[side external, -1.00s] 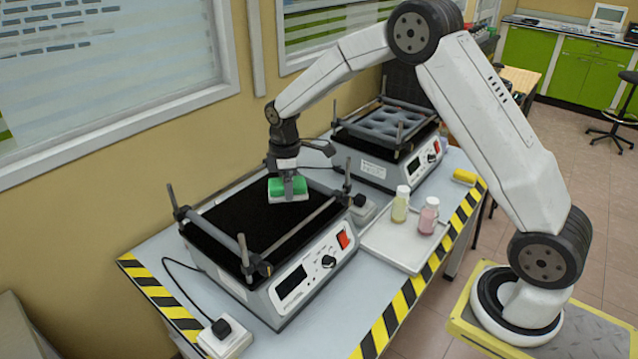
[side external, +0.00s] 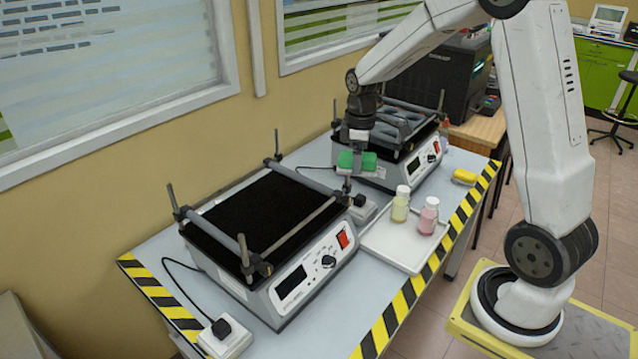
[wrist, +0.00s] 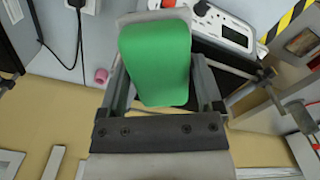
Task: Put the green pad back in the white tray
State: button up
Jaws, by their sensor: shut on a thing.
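My gripper (side external: 350,174) is shut on the green pad (side external: 360,161), which has a pale underside, and holds it in the air. The pad is at the front of the far shaker, left of and higher than the white tray (side external: 385,247). In the wrist view the green pad (wrist: 155,62) fills the middle between the fingers. The white tray lies flat on the bench. A bottle with yellow liquid (side external: 400,207) and a bottle with pink liquid (side external: 427,217) stand in it, toward its far part. The near part of the tray is bare.
The near shaker (side external: 265,225) with a black top and upright posts stands left of the tray. The far shaker (side external: 400,150) stands behind. A yellow object (side external: 464,177) lies near the striped bench edge (side external: 432,262). A white power socket (side external: 224,338) is at the front.

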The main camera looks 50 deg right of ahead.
jog(key=s+d+f+m, duration=0.1)
jog(key=s+d+m, duration=0.15)
jog(key=s, duration=0.75)
jog(key=s+d+f+m, duration=0.1)
jog(key=s+d+m, duration=0.15)
jog(key=s, duration=0.75)
notch_tip(320, 180, down, 15)
jog(key=shift+a+m, duration=0.35)
jog(key=shift+m, duration=0.05)
jog(key=shift+f, duration=0.15)
jog(key=w+d+f, duration=0.2)
jog(key=w, duration=0.1)
jog(key=w+d+f, duration=0.2)
jog(key=w+f, duration=0.1)
jog(key=w, duration=0.1)
jog(key=w+d+f, duration=0.3)
jog(key=shift+w+f, duration=0.2)
jog(key=shift+w, duration=0.1)
jog(key=shift+w+d+f, duration=0.15)
jog(key=shift+w+f, duration=0.15)
jog(key=shift+f, duration=0.1)
